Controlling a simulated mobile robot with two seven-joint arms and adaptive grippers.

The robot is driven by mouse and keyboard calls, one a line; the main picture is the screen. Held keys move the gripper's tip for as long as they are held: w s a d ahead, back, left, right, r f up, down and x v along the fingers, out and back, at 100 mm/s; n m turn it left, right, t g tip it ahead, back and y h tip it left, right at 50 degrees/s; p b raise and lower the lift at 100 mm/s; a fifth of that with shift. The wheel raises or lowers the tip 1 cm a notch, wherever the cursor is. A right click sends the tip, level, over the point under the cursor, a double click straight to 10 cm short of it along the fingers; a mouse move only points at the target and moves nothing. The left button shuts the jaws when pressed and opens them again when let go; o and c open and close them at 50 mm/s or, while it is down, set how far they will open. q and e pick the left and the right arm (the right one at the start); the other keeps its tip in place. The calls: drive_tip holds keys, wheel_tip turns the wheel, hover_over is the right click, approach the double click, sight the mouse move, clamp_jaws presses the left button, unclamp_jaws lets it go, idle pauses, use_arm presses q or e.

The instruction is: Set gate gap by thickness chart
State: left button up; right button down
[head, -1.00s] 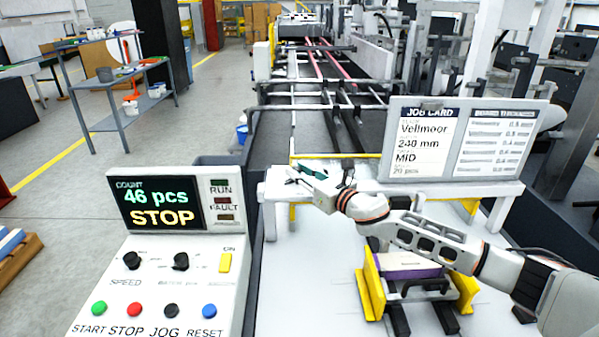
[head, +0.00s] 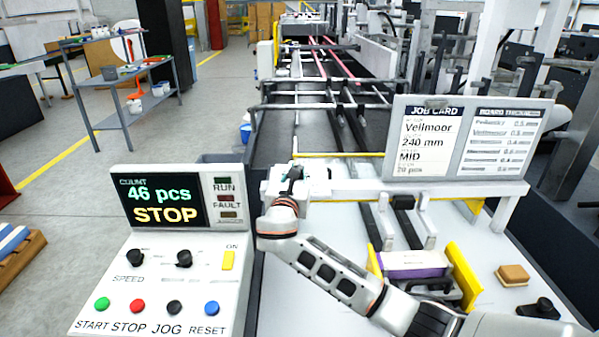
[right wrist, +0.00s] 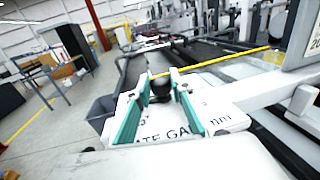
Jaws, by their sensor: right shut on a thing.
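My right gripper (head: 291,178) is at the left end of the white gate crossbar (head: 350,188). In the right wrist view its teal fingers (right wrist: 158,98) are shut on a dark round knob (right wrist: 160,88); a plate with partly hidden "GATE GAP" lettering (right wrist: 180,135) lies below. The job card (head: 428,142) reads Vellmoor, 240 mm, MID, 20 pcs. The board thickness chart (head: 498,142) hangs beside it; its small figures are hard to read. My left gripper is not in view.
The control panel (head: 165,275) at left shows 46 pcs and STOP on its screen (head: 160,200). A stack of blanks (head: 412,262) sits between yellow guides (head: 463,277). A tan block (head: 513,274) and a black object (head: 540,308) lie at right.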

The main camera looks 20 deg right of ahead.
drive_tip(key=m+h, duration=0.1)
drive_tip(key=m+g+h+b, duration=0.1)
drive_tip(key=shift+a+f+g+h, duration=0.1)
drive_tip(key=shift+a+g+h, duration=0.2)
drive_tip(key=shift+h, duration=0.1)
drive_tip(key=shift+w+m+g+h, duration=0.1)
drive_tip(key=shift+m+g+h, duration=0.3)
drive_tip(key=shift+h, duration=0.1)
drive_tip(key=shift+d, duration=0.1)
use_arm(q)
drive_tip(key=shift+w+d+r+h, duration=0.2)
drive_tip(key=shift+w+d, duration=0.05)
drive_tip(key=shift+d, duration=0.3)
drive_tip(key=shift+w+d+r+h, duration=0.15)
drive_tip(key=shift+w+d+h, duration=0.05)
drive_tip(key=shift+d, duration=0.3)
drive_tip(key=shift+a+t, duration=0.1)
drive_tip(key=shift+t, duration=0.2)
use_arm(e)
drive_tip(key=shift+m, duration=0.3)
drive_tip(key=c, duration=1.8)
unclamp_jaws()
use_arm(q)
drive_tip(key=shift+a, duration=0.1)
use_arm(e)
drive_tip(key=shift+o, duration=0.2)
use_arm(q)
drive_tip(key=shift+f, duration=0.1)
use_arm(e)
drive_tip(key=shift+r, duration=0.25)
